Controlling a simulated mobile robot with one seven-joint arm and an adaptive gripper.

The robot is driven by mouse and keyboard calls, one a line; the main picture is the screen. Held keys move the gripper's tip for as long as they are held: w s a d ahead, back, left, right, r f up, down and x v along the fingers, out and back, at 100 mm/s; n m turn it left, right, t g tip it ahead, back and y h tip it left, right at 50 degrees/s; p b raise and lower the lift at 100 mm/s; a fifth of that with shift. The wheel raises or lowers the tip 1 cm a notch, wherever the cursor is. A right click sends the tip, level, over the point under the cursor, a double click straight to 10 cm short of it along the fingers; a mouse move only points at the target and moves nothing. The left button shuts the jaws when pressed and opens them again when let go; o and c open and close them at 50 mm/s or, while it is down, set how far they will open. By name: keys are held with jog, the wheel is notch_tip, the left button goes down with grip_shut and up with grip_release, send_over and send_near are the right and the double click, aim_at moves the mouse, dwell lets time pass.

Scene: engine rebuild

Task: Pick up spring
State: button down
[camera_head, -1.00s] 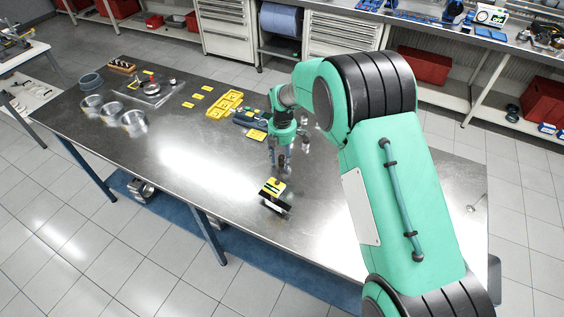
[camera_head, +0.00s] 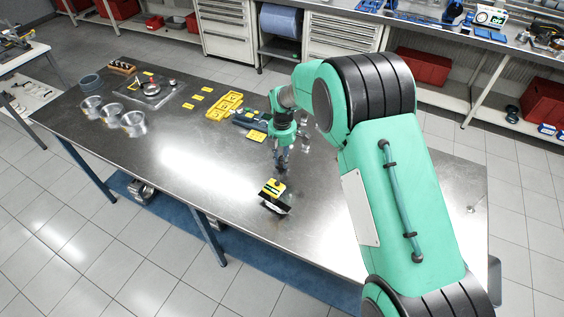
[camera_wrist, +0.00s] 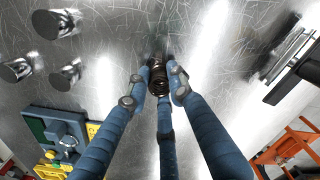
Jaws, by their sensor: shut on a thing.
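The spring (camera_wrist: 158,76) is a dark coil between the fingertips of my gripper (camera_wrist: 157,88) in the wrist view. The blue fingers are closed around it from several sides. In the head view my gripper (camera_head: 282,165) is low over the metal table, behind the small yellow and black block. The spring is too small to make out in the head view. Whether it touches the table is hard to tell.
A yellow and black block (camera_head: 273,196) stands near the front table edge. Shiny metal cylinders (camera_wrist: 57,23) are close to my gripper. A yellow tray (camera_head: 224,106), yellow labels and metal rings (camera_head: 133,124) lie leftward on the table (camera_head: 180,165). The table's middle left is clear.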

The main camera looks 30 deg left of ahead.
notch_tip(320, 180, up, 10)
jog(key=p, duration=0.1)
dwell(0.7)
jog(key=shift+s+a, duration=0.1)
jog(key=shift+s, duration=0.05)
dwell(0.4)
